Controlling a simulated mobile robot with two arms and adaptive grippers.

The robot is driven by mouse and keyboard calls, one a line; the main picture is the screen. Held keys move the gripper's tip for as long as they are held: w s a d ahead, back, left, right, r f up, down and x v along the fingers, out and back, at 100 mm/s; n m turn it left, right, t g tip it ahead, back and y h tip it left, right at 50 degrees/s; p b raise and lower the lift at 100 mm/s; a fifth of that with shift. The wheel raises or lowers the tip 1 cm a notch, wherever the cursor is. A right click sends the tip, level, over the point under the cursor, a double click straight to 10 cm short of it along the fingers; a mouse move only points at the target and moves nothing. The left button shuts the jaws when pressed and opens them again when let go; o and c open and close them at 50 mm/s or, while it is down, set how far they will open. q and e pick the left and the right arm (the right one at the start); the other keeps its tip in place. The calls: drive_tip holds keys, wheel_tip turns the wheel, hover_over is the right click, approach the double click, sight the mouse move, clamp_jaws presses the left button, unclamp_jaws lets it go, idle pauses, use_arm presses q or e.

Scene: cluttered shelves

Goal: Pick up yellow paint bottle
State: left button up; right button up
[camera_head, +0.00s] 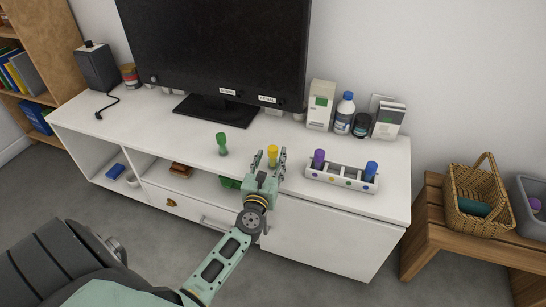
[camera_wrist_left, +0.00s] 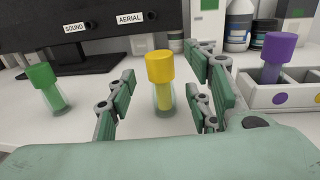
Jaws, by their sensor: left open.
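The yellow paint bottle (camera_head: 272,151) stands upright on the white cabinet top, in front of the television. In the left wrist view the yellow bottle (camera_wrist_left: 160,80), with a yellow cap and clear lower body, stands between the spread fingers. My left gripper (camera_head: 268,160) is open around it, with a finger on either side. A visible gap lies between the bottle and the left finger; contact on the right side cannot be told. My right gripper is not in view.
A green bottle (camera_head: 222,143) stands to the left. A white rack (camera_head: 341,181) to the right holds a purple bottle (camera_head: 319,158) and a blue bottle (camera_head: 371,171). Behind are the television (camera_head: 215,50) and several boxes and jars. A wooden bench (camera_head: 430,226) with a basket (camera_head: 475,205) stands far right.

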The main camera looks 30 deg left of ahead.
use_arm(q)
drive_tip(key=x, duration=0.2)
drive_tip(key=shift+w+a, duration=0.1)
drive_tip(key=shift+w, duration=0.25)
drive_tip(key=shift+c, duration=0.5)
clamp_jaws()
